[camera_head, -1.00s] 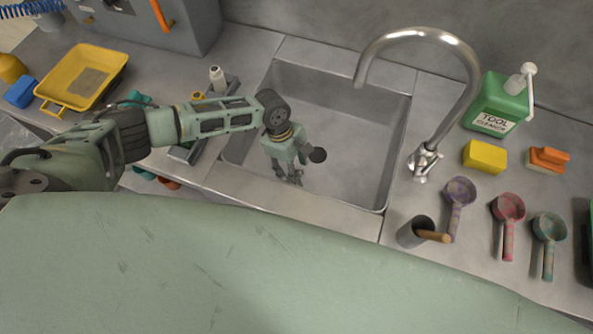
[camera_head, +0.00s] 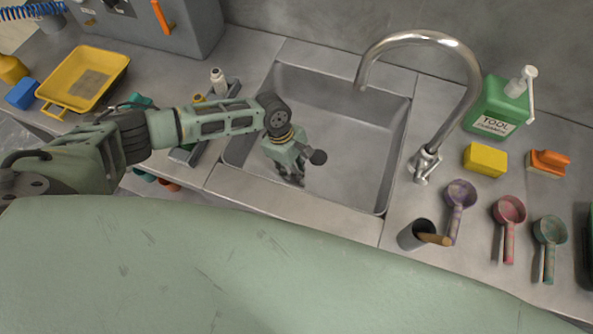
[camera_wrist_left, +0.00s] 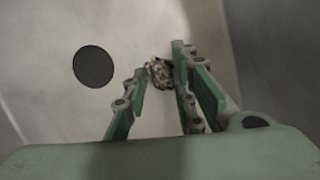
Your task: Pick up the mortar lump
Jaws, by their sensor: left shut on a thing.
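The mortar lump (camera_wrist_left: 159,73) is a small, rough, grey-brown piece at the fingertips in the left wrist view. My left gripper (camera_wrist_left: 160,75) is shut on it, with one finger on each side. In the head view my left gripper (camera_head: 294,181) points down into the sink (camera_head: 345,150), near its front left part. The lump is hidden in the head view. My right gripper is in neither view.
A tap (camera_head: 468,85) arches over the sink's right side. Right of it stand a green tool cleaner bottle (camera_head: 495,108), a yellow sponge (camera_head: 485,158) and several scoops. A yellow tray (camera_head: 112,85) lies at the left. A dark round drain (camera_wrist_left: 93,66) shows beside the gripper.

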